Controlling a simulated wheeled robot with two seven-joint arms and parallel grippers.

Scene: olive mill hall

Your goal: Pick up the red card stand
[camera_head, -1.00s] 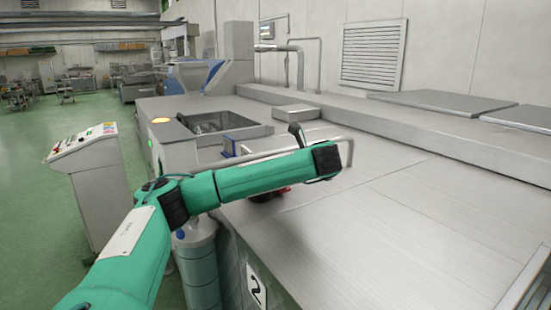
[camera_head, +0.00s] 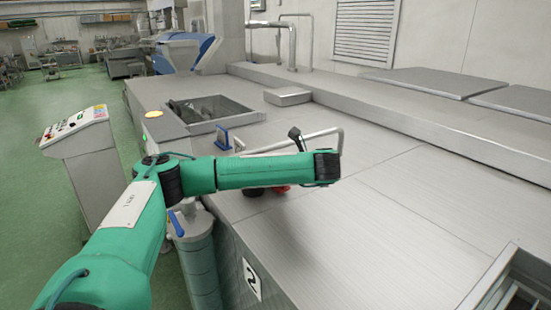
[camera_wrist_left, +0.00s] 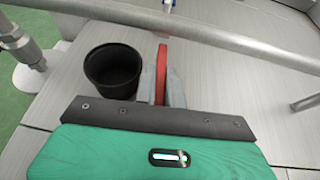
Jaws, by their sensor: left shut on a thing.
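The red card stand (camera_wrist_left: 161,75) shows as a thin upright red strip in the left wrist view. My left gripper (camera_wrist_left: 162,88) is shut on it, one grey finger on either side. In the head view only a bit of red (camera_head: 283,188) shows below my green forearm, and the left fingers are hidden. I cannot tell whether the stand touches the metal top. My right gripper is not in view.
A black cup (camera_wrist_left: 112,70) stands close left of the red stand in the wrist view. A bent metal rail (camera_head: 338,143) runs close by over the metal top. A small blue-handled part (camera_head: 223,138) stands behind.

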